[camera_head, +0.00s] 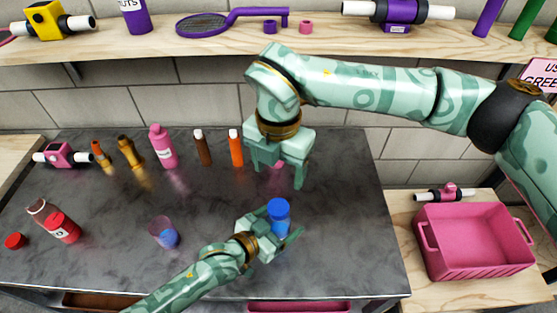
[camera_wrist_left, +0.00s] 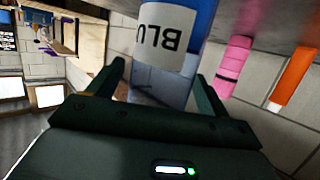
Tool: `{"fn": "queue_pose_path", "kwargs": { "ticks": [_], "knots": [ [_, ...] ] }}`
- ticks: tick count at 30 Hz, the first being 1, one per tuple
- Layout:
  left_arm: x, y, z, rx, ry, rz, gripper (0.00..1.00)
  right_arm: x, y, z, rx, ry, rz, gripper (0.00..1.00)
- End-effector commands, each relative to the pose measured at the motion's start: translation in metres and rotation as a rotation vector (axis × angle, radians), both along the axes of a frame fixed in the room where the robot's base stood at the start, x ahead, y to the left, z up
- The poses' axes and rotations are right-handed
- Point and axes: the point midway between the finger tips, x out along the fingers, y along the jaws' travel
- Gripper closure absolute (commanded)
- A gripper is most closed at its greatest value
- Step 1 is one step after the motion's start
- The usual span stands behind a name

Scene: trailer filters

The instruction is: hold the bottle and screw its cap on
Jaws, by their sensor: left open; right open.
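A blue bottle (camera_head: 279,211) stands near the front right of the dark table, its round blue top facing up. I cannot tell whether that top is a separate cap. My left gripper (camera_head: 281,226) is open, with its fingers on either side of the bottle. In the left wrist view the bottle's white label (camera_wrist_left: 163,38) reads "BLU", and its clear lower part lies between the open fingers (camera_wrist_left: 160,95). Whether they touch it is unclear. My right gripper (camera_head: 277,172) is open, pointing down behind the bottle and apart from it. Something pink shows between its fingers.
Orange (camera_head: 236,147), brown (camera_head: 202,147) and pink (camera_head: 162,146) bottles stand at the back. A clear cup with blue in it (camera_head: 162,231) and a red bottle (camera_head: 62,227) are on the left. A pink crate (camera_head: 472,265) is at right. A shelf (camera_head: 190,48) runs above.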

Motion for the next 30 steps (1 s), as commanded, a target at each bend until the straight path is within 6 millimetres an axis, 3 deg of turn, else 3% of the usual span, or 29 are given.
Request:
{"fn": "queue_pose_path", "kwargs": {
  "ticks": [18, 30],
  "knots": [
    [-0.091, 0.09, 0.04, 0.002, 0.002, -0.001, 0.21, -0.001, 0.0, 0.032, 0.0, -0.01, 0.0, 0.32],
    [-0.104, 0.103, 0.045, 0.0, 0.002, -0.001, 0.21, -0.001, 0.0, 0.034, 0.0, -0.012, 0.0, 0.32]
  ]
}}
